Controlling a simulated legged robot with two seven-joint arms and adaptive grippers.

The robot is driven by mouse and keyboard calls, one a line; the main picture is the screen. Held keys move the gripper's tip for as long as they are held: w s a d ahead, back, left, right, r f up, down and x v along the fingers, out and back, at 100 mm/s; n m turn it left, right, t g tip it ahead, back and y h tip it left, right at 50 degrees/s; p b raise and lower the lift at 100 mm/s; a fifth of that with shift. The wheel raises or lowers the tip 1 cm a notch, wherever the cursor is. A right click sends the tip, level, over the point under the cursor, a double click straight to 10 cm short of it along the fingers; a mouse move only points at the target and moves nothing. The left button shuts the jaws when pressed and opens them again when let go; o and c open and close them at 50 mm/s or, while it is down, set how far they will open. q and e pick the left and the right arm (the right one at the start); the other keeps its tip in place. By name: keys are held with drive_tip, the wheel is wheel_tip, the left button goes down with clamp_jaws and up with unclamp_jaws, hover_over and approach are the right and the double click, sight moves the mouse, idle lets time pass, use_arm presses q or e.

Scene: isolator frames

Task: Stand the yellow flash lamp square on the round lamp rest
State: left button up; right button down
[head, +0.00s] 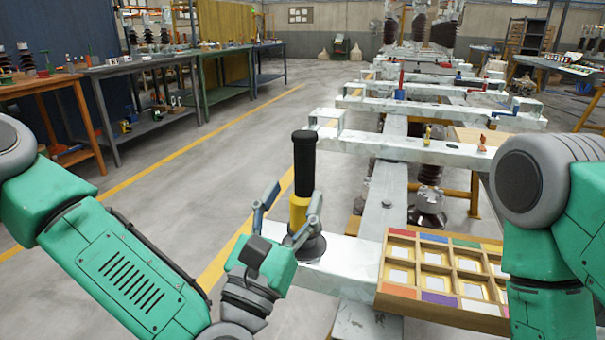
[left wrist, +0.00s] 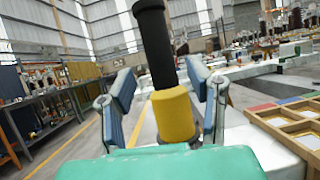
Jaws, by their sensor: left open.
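The yellow flash lamp (head: 299,212) stands upright, with a long black upper part and a yellow lower part. It also shows in the left wrist view (left wrist: 173,116), between the fingers. A dark round disc (head: 313,248), seemingly the round lamp rest, lies at its foot on a pale beam. The lamp's bottom edge is partly hidden by a finger, so I cannot tell exactly how squarely it sits. My left gripper (head: 289,206) is open, one finger on each side of the yellow part, with visible gaps in the left wrist view. My right gripper is out of view.
A wooden compartment tray (head: 425,295) with coloured labels lies right of the lamp. Pale beams (head: 410,148) run across behind, carrying small items. Workbenches (head: 140,66) line the left side. The floor (head: 150,180) between is clear.

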use_arm(q)
drive_tip(key=v, duration=0.7)
drive_tip(key=s+f+m+g, duration=0.3)
drive_tip(key=f+m+g, duration=0.1)
drive_tip(key=f+m, duration=0.35)
drive_tip(key=s+a+f+m+g, duration=0.1)
drive_tip(key=s+f+m+g, duration=0.1)
drive_tip(key=f+m+g, duration=0.55)
drive_tip(key=s+f+m+g, duration=0.1)
drive_tip(key=s+f+m, duration=0.3)
drive_tip(key=f, duration=0.6)
drive_tip(key=s+a+f+m+g+y, duration=0.2)
drive_tip(key=s+a+f+m+y, duration=0.1)
drive_tip(key=a, duration=0.4)
drive_tip(key=s+a+f+m+g+y, duration=0.3)
drive_tip(key=s+a+f+m, duration=0.1)
drive_tip(key=a, duration=0.4)
drive_tip(key=s+a+f+m+g+y, duration=0.3)
drive_tip(key=s+a+f+m, duration=0.1)
drive_tip(key=a, duration=0.4)
drive_tip(key=shift+s+f+m+p, duration=0.25)
drive_tip(key=shift+f+m, duration=0.2)
drive_tip(key=shift+m, duration=0.35)
drive_tip(key=shift+r, duration=0.1)
wheel_tip(320, 180, up, 11)
drive_tip(key=p, duration=1.1)
drive_tip(key=shift+f, duration=0.2)
drive_tip(key=shift+w, duration=0.2)
